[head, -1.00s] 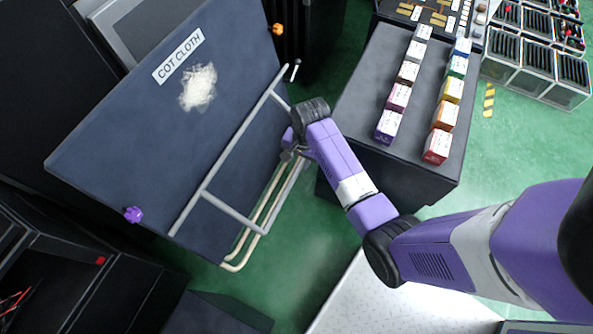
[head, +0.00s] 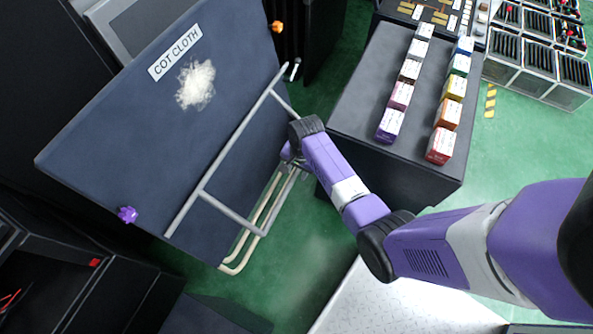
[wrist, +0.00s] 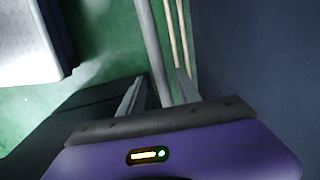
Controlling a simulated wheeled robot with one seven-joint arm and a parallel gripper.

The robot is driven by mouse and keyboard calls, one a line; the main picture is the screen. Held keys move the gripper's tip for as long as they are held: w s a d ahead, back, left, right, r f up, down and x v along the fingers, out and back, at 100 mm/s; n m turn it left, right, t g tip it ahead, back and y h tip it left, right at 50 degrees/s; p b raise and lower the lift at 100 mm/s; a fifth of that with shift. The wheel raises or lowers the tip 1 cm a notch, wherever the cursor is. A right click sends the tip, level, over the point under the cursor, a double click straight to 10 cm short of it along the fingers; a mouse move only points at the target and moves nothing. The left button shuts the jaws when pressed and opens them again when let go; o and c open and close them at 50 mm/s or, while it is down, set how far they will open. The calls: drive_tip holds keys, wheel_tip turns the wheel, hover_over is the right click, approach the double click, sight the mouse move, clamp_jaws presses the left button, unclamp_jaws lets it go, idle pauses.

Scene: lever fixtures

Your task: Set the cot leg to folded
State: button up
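The cot is a dark slate panel (head: 110,130) labelled COT CLOTH, standing tilted. Its leg is a grey tubular frame (head: 236,133) that stands out from the panel's lower right side. My gripper (head: 293,160) is at the leg's outer right corner, with its fingers mostly hidden in the head view. In the wrist view, the two fingers of my gripper (wrist: 160,88) are apart. A grey leg tube (wrist: 150,45) runs between them, with gaps seeming to show beside it. Cream rails (wrist: 179,35) pass near the right finger.
An orange knob (head: 276,27) and a purple knob (head: 127,215) sit at the panel's edges. Green floor (head: 310,240) is clear below the leg.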

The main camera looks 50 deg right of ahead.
clamp_jaws()
drive_tip(key=shift+s+f, duration=0.2)
drive_tip(key=shift+s, duration=0.05)
idle(1.0)
